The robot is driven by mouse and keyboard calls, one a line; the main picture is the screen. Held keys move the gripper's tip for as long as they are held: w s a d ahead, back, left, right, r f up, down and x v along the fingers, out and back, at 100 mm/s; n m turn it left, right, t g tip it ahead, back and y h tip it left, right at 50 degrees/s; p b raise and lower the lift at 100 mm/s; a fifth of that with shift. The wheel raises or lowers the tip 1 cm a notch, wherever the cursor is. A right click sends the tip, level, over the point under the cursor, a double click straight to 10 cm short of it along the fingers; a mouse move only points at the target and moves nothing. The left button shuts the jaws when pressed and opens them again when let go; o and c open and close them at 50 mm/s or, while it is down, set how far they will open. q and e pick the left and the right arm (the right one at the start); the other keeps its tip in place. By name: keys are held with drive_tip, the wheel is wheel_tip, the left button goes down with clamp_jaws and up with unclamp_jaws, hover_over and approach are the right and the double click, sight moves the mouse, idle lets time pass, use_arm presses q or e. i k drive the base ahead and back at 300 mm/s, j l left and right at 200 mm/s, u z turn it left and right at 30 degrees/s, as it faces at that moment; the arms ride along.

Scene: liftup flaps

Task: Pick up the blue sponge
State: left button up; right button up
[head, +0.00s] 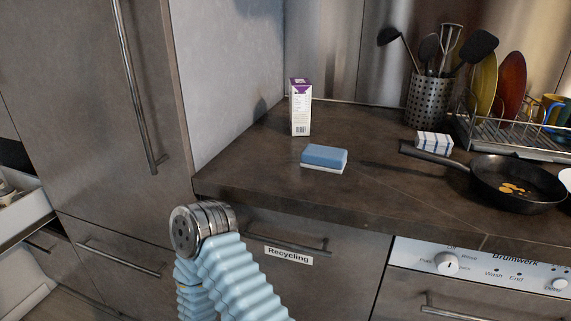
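The blue sponge (325,156) lies flat on the dark countertop (350,197), left of the middle of the counter, in the head view. Its top is blue and its lower layer is whitish. Nothing touches it from above and it is fully visible. One of my arms, with a light blue ribbed sleeve and a metal joint, shows at the bottom in front of the counter, below and left of the sponge. No gripper fingers show in this view, so neither gripper is in sight.
A purple-topped carton (300,108) stands behind the sponge. A striped cloth block (434,142), a black frying pan (515,186), a utensil holder (428,101) and a dish rack (520,140) stand to the right. The counter around the sponge is clear.

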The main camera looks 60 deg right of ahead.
sight(324, 158)
drive_tip(key=j+z, duration=0.15)
drive_tip(key=z, duration=0.2)
drive_tip(key=j+z, duration=0.2)
drive_tip(key=z, duration=0.2)
drive_tip(key=j+z, duration=0.2)
drive_tip(key=z, duration=0.15)
drive_tip(key=i+z, duration=0.1)
drive_tip(key=z, duration=0.8)
drive_tip(key=i+z, duration=0.15)
drive_tip(key=z, duration=0.3)
